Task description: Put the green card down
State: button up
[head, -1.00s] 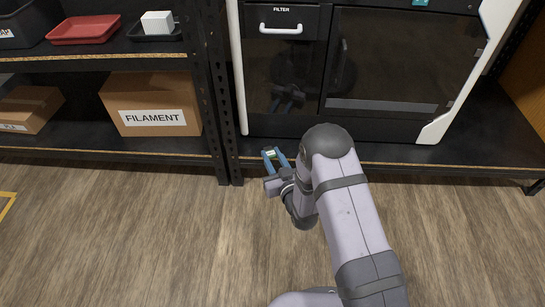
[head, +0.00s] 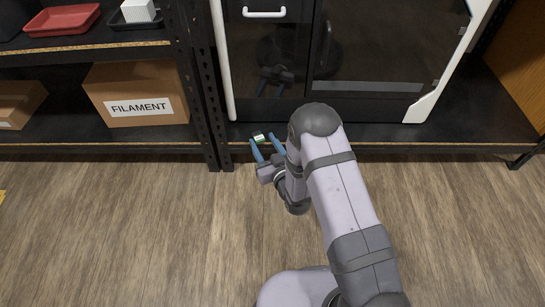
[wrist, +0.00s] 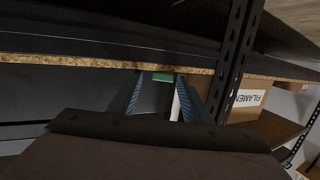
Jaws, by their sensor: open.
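The green card (head: 259,138) is a small green and white piece at the front edge of the lower shelf, below the black and white machine. My gripper (head: 262,142) is open, with its blue fingers spread to either side of the card. In the wrist view the card's green end (wrist: 163,77) shows against the shelf's chipboard edge, between the two fingers (wrist: 162,95) with gaps at both sides. Most of the card is hidden there, and I cannot tell exactly how it rests on the shelf.
The machine (head: 268,105) stands just behind the card. A black shelf upright (head: 207,100) is close on the left. A FILAMENT box (head: 150,82) sits further left on the lower shelf (head: 420,142). The wooden floor (head: 120,230) in front is clear.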

jog(key=p+v, duration=0.5)
jog(key=v, duration=0.6)
jog(key=shift+w+r, duration=0.15)
jog(key=shift+w, duration=0.05)
jog(key=d+r+m+g+h, duration=0.2)
jog(key=d+r+g+h, duration=0.25)
jog(key=d+g, duration=0.3)
jog(key=s+d+r+m+g, duration=0.1)
jog(key=s+d+r+g, duration=0.2)
jog(key=s, duration=0.7)
jog(key=s+d+r+m+g+h, duration=0.1)
jog(key=s+d+r+g, duration=0.2)
jog(key=s, duration=0.7)
notch_tip(320, 180, up, 2)
jog(key=shift+s+r+g, duration=0.2)
jog(key=shift+s+g, duration=0.15)
jog(key=shift+g, duration=0.4)
jog(key=shift+h, duration=0.25)
